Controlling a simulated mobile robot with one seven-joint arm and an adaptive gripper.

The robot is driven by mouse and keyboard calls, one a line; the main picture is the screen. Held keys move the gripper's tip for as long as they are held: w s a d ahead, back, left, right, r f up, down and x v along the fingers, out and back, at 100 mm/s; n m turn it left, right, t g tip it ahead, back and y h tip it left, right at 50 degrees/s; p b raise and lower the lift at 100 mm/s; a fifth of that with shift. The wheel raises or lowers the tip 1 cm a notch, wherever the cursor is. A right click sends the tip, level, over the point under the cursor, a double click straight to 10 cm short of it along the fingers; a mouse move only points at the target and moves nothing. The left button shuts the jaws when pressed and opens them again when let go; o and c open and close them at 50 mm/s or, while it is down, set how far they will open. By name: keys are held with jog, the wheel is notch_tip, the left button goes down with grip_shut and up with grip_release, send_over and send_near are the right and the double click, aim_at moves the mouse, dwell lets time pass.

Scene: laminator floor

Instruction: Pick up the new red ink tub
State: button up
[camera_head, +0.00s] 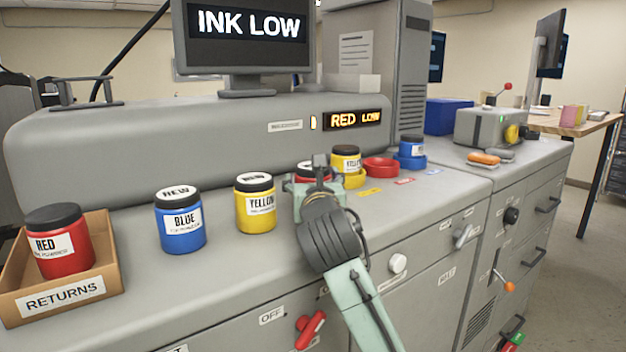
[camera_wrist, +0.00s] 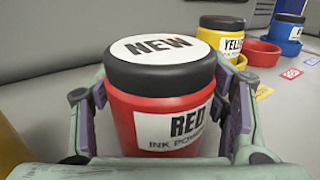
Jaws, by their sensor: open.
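The new red ink tub (camera_wrist: 160,100) stands upright on the counter, with a black lid marked NEW and a label reading RED. In the head view only a strip of its lid and red body (camera_head: 312,169) shows behind my gripper (camera_head: 315,180). In the wrist view my gripper (camera_wrist: 165,125) is open, with one finger on each side of the tub. I cannot tell whether the fingers touch it. The tub's lower part is hidden.
A new yellow tub (camera_head: 255,205) and a new blue tub (camera_head: 179,222) stand to the left. A used red tub (camera_head: 62,245) sits in the RETURNS box (camera_head: 65,300). An empty red holder (camera_head: 381,168) lies between yellow and blue tubs in their holders at right.

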jog(key=shift+w, duration=0.8)
jog(key=shift+c, duration=0.2)
jog(key=c, duration=1.3)
